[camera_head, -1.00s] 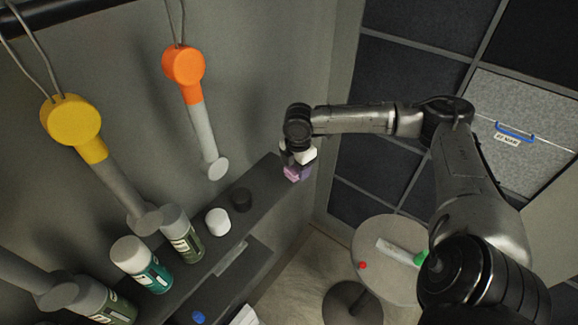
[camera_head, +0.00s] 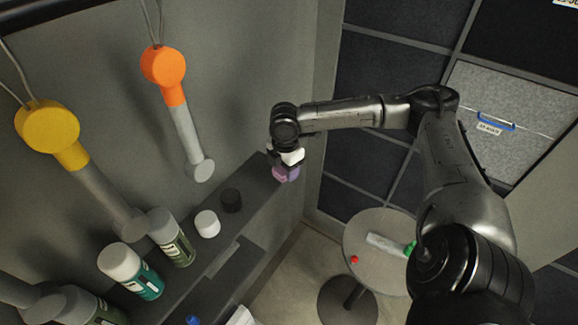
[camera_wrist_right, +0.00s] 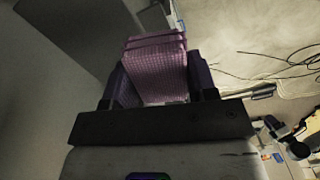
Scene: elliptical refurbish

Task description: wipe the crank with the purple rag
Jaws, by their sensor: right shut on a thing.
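The purple rag (camera_head: 286,174) is a folded block at the far end of the dark shelf. My right gripper (camera_head: 288,163) is shut on it, pointing down. In the right wrist view the checked, layered rag (camera_wrist_right: 160,75) sits between the two dark fingers (camera_wrist_right: 162,92). Whether the rag touches the shelf cannot be told. Two crank-like arms hang on the wall: one with an orange head (camera_head: 163,65), one with a yellow head (camera_head: 47,126). Each has a grey shaft and a disc at its lower end. My right gripper is right of the orange one, apart from it. My left gripper is out of view.
A round table (camera_head: 380,272) at right bears a white tube with a green end (camera_head: 390,245) and a small red ball (camera_head: 354,259).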

